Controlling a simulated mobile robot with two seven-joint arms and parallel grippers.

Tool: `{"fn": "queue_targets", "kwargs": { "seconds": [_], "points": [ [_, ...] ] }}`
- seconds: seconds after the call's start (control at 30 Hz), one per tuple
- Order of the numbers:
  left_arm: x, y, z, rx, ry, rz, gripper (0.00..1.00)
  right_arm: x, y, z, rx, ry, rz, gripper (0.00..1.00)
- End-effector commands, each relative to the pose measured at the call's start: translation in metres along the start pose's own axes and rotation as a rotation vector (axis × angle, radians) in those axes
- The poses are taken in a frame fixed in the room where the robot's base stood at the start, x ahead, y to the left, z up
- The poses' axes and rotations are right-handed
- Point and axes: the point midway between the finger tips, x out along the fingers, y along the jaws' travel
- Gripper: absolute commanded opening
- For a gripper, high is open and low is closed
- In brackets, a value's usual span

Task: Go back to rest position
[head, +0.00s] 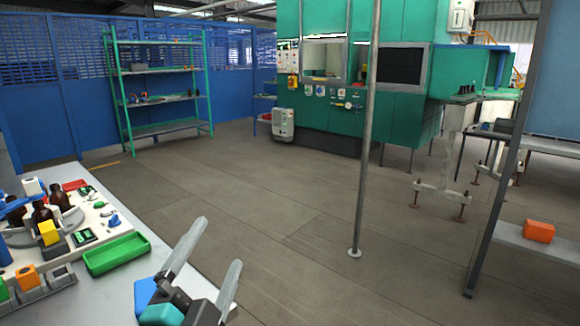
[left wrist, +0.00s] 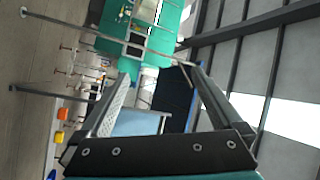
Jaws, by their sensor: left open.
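My left gripper (head: 220,242) is in the lower middle of the head view, at the edge of the grey table (head: 150,285). Its two fingers are apart with nothing between them. In the left wrist view the fingers (left wrist: 155,72) are spread and empty, and the room appears turned sideways. Amber bottles (head: 60,196) with dark caps stand at the left of the table, well apart from the gripper. My right gripper is not in view.
A green tray (head: 116,254) lies on the table left of my gripper, near a yellow block (head: 48,232). A thin metal pole (head: 365,140) stands on open floor (head: 290,215). A green machine (head: 350,110) and green shelf rack (head: 160,128) stand behind.

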Motion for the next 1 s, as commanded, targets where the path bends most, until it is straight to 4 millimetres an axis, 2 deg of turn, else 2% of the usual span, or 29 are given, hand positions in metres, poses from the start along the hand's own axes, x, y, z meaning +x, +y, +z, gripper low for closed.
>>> {"fn": "queue_targets", "kwargs": {
  "seconds": [0.03, 0.1, 0.17, 0.2, 0.3, 0.43, 0.63, 0.73, 1.0],
  "points": [
    [-0.009, 0.024, 0.029, -0.108, -0.124, 0.084, 1.0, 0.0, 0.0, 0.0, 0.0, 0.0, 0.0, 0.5],
    [-0.029, 0.058, 0.063, -0.25, -0.294, 0.196, 1.0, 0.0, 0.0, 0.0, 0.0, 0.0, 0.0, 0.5],
    [-0.052, 0.088, 0.089, -0.364, -0.442, 0.29, 1.0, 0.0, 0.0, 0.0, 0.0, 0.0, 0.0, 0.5],
    [-0.069, 0.107, 0.103, -0.433, -0.537, 0.348, 1.0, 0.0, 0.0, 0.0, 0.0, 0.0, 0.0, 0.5],
    [-0.116, 0.147, 0.125, -0.58, -0.751, 0.477, 1.0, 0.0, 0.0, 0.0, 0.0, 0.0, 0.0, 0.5],
    [-0.176, 0.184, 0.138, -0.721, -0.985, 0.611, 1.0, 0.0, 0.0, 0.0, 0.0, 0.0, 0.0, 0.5],
    [-0.264, 0.22, 0.134, -0.881, -1.303, 0.788, 1.0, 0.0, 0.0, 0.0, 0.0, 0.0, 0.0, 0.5],
    [-0.254, 0.229, 0.14, -0.867, -1.295, 0.787, 1.0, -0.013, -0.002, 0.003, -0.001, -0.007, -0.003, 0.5],
    [-0.256, 0.268, 0.159, -0.853, -1.318, 0.813, 1.0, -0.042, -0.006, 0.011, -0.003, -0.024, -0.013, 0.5]
  ]
}}
